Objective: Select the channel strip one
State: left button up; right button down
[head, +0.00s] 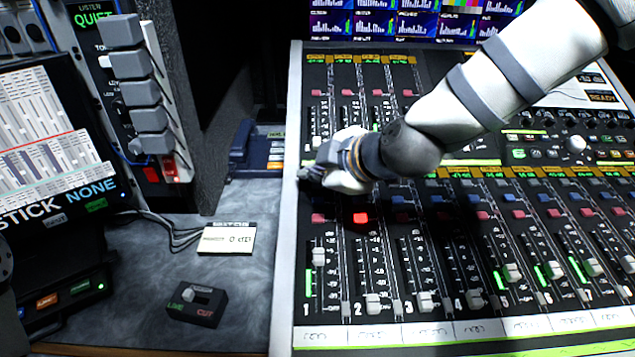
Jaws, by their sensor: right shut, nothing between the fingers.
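The mixing console (297,80) fills the right half of the head view. Channel strip one (318,285) is its leftmost lower strip, marked 1, with its fader cap (318,257) high in its slot. A dim red button (318,218) sits on strip one; the matching button (361,218) on strip two glows bright red. My right gripper (306,174) is shut and empty, over the console's left edge above strip one's button. It hides the top of that strip; whether it touches the surface I cannot tell. My left gripper is not in view.
A small LIVE/CUT switch box (196,304) and a white label card (227,239) lie on the grey desk (240,320) left of the console. A blue desk device (258,150) stands behind them. Screens and a grey button panel (130,100) occupy the left.

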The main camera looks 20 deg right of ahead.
aim_at(315, 194)
jog(key=shift+f, duration=0.45)
dwell(0.3)
jog(key=shift+r, duration=0.1)
jog(key=shift+r+p, duration=0.45)
jog(key=shift+r, duration=0.5)
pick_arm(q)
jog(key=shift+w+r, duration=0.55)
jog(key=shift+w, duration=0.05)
pick_arm(e)
jog(key=shift+s+f, duration=0.1)
jog(key=shift+f, duration=0.1)
notch_tip(315, 194, up, 3)
jog(key=shift+s+f+p, duration=0.1)
jog(key=shift+f+p, duration=0.05)
jog(key=shift+p, duration=0.3)
jog(key=shift+a+r, duration=0.1)
jog(key=shift+r, duration=0.25)
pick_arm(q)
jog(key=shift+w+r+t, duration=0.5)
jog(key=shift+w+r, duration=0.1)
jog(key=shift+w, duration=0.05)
pick_arm(e)
jog(key=shift+s+r, duration=0.2)
jog(key=shift+r, duration=0.55)
